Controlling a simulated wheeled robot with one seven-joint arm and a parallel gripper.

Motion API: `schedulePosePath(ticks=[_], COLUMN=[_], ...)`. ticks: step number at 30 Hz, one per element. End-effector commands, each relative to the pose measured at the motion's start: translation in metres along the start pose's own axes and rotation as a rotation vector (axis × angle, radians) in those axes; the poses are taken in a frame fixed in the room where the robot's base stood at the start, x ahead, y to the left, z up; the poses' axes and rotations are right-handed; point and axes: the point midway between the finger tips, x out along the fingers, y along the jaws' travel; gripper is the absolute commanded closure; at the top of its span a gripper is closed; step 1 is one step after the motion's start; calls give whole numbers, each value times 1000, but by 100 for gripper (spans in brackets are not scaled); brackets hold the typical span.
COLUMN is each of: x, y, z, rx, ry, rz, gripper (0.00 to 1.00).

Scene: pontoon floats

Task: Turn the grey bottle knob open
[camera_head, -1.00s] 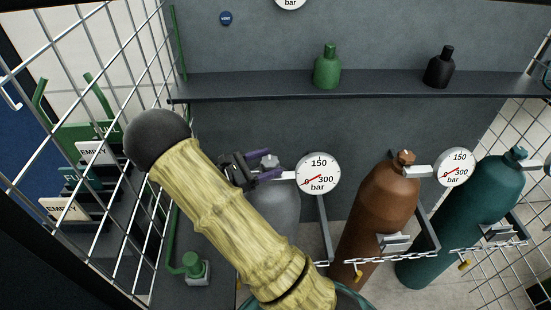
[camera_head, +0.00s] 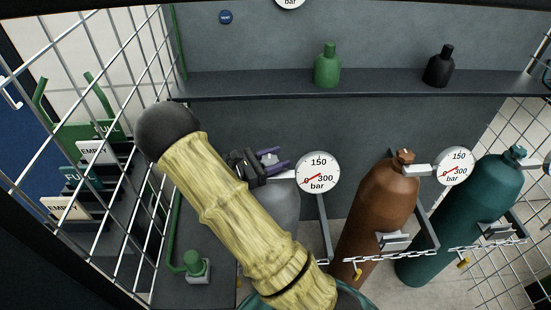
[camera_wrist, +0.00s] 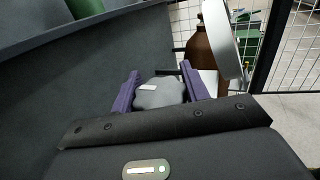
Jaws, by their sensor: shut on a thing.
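The grey bottle (camera_head: 283,212) stands left of the brown one, partly hidden behind my yellow-sleeved arm. Its grey lobed knob (camera_wrist: 160,93) has a pale mark on top. My gripper (camera_head: 273,160) has purple fingers, one on each side of the knob, and is shut on it. The wrist view shows the same gripper (camera_wrist: 160,90) with the knob between the fingers. In the head view the knob (camera_head: 268,153) is small and partly covered by the fingers. A white gauge (camera_head: 318,172) sits just right of the knob.
A brown bottle (camera_head: 380,205) and a teal bottle (camera_head: 465,220) stand to the right behind chains. A shelf (camera_head: 380,85) above holds a green bottle (camera_head: 327,67) and a black one (camera_head: 440,68). A wire cage wall (camera_head: 110,130) stands close on the left.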

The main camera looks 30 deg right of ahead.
Motion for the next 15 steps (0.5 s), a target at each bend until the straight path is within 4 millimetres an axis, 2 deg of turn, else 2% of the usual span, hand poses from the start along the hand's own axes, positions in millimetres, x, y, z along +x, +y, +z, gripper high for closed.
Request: schedulePosePath(ticks=[8,15], x=[-1,-2], y=[1,4], z=[1,1], rx=[-2,-5], ry=[0,0], rz=[81,240], gripper=[78,78])
